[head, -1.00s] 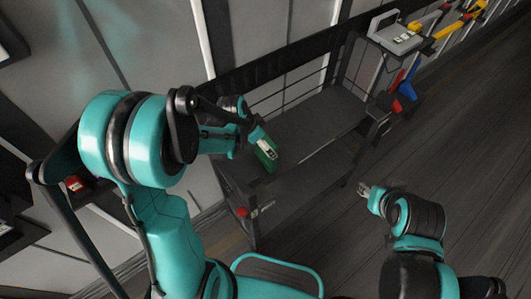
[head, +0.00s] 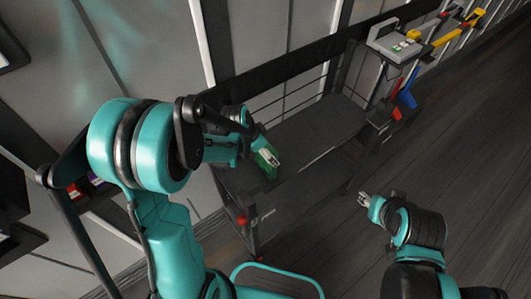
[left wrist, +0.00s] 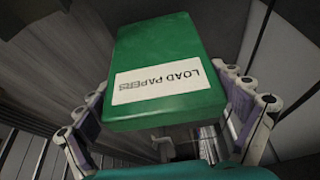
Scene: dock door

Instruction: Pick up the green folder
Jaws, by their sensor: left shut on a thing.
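The green folder (left wrist: 165,55) fills the middle of the left wrist view, with a white label reading "LOAD PAPERS" upside down. My left gripper (left wrist: 165,115) has a finger on each side of it and is shut on it. In the head view the green folder (head: 266,160) shows at the end of my left arm, over the dark cart (head: 320,125). I cannot tell there whether it touches the cart's top. My right gripper (head: 364,199) is over the floor to the right of the cart; its fingers are too small to tell open from shut.
The cart has a rail along its wall side. A grey device (head: 395,42) stands at its far end, with blue (head: 407,97) and red handled things below. Yellow and red tools line the wall at the upper right. Open floor (head: 470,150) lies at right.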

